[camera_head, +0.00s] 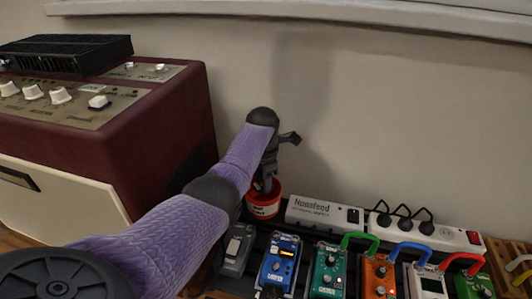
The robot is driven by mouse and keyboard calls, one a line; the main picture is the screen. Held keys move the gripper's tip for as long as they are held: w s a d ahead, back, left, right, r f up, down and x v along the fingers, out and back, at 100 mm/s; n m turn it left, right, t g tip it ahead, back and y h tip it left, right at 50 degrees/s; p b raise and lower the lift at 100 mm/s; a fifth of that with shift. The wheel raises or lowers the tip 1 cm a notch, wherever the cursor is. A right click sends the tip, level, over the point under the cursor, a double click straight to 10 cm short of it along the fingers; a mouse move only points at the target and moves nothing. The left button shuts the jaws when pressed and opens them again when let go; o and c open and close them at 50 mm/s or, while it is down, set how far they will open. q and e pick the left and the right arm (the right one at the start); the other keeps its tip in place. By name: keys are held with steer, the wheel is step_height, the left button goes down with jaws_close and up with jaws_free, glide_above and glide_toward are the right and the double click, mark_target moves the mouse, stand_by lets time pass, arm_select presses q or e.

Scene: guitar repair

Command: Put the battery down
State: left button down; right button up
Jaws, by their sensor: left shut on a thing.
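My left gripper (268,172) is at the far end of my purple left arm, pointing down over a small red tub with a white label (264,210). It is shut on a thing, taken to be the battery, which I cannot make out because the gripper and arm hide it. The fingertips are at or just above the tub's rim; I cannot tell whether they reach inside. My right gripper is not in view.
A dark red amplifier (165,130) with a black box (65,52) on top stands left. A power supply (322,213) and a power strip (425,232) lie along the wall. Several pedals, including a blue one (279,262), fill the front right, joined by coloured cables.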

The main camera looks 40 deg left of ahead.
arm_select(q)
steer(key=shift+f+b, duration=0.45)
steer(key=shift+f, duration=0.5)
steer(key=shift+r, duration=0.1)
steer(key=shift+c, duration=1.4)
jaws_free()
step_height(320, 180, up, 7)
steer(key=p, duration=0.6)
steer(key=shift+r, duration=0.15)
steer(key=shift+f, duration=0.2)
